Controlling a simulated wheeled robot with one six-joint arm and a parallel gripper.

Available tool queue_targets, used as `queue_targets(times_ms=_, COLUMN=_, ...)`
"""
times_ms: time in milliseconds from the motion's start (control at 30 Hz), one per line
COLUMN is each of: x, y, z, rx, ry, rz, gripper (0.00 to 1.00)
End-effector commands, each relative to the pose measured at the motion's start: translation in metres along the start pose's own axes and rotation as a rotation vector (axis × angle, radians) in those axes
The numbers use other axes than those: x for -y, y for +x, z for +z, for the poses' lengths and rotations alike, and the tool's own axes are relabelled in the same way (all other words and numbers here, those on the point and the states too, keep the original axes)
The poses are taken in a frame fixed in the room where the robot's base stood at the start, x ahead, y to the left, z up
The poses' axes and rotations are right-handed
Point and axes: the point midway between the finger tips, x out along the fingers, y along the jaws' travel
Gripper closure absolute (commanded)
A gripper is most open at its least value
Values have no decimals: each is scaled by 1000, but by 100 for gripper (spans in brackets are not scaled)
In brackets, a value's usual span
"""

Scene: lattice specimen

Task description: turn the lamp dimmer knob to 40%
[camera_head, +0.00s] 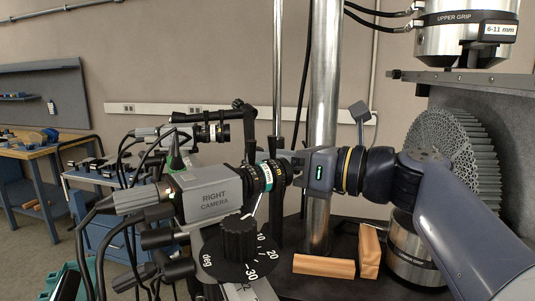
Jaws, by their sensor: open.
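The lamp dimmer knob cannot be made out for sure. A black ribbed knob (239,238) stands at the lower middle on a dark dial with white marks reading "deg", 10, 20 and 30, so its scale is in degrees, not percent. My gripper (284,164) comes in from the right, pointing left, just behind the lens end of the camera labelled RIGHT CAMERA (208,195). Its jaws are open. Its fingertips are small and partly hidden by the lens, so I cannot tell whether they touch anything. It is above and right of the degree knob, apart from it.
A second camera (205,132) stands behind with loose cables. A steel column (323,100) rises behind my gripper. The upper grip (450,25) hangs above a round lattice specimen (447,140) at right. A workbench (40,152) is far left.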

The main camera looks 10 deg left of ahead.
Motion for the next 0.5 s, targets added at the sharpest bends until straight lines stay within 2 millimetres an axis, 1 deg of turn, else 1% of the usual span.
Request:
queue_targets(times_ms=33, x=-1, y=6, z=0, rx=0, ry=0, rz=3, gripper=58)
queue_targets(times_ms=200, x=0, y=16, z=0, rx=0, ry=0, rz=1, gripper=58)
queue_targets(times_ms=500, x=0, y=18, z=0, rx=0, ry=-1, rz=0, gripper=58)
